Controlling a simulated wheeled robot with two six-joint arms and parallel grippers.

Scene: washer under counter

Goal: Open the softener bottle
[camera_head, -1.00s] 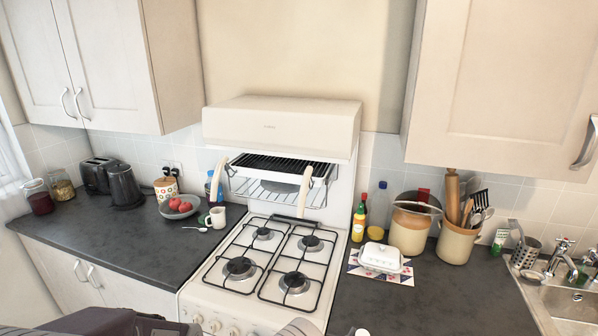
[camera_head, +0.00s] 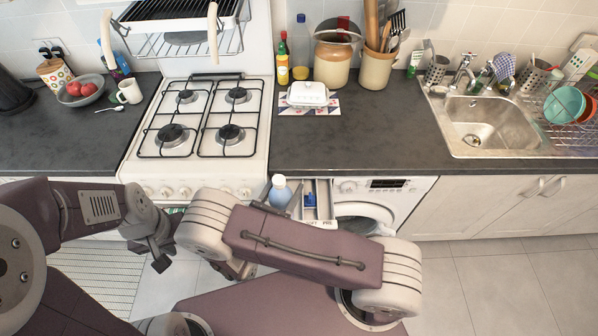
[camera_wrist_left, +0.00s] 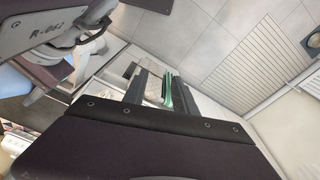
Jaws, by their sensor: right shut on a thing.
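The softener bottle (camera_head: 280,194), blue with a pale cap (camera_head: 278,180), stands out in front of the counter edge, left of the washer drawer. My right gripper (camera_head: 278,208) is shut on it; my own arm hides its lower part. A pale blue shape (camera_wrist_left: 12,82) at the left edge of the left wrist view looks like the same bottle. My left gripper (camera_wrist_left: 160,88) has its two dark fingers apart with nothing visible held; a green item shows beyond them. In the head view the left gripper (camera_head: 161,262) is below and left of the bottle.
The cooker (camera_head: 205,120) is behind and left. The counter (camera_head: 350,155) is clear at its front; the sink (camera_head: 490,120) is at right.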

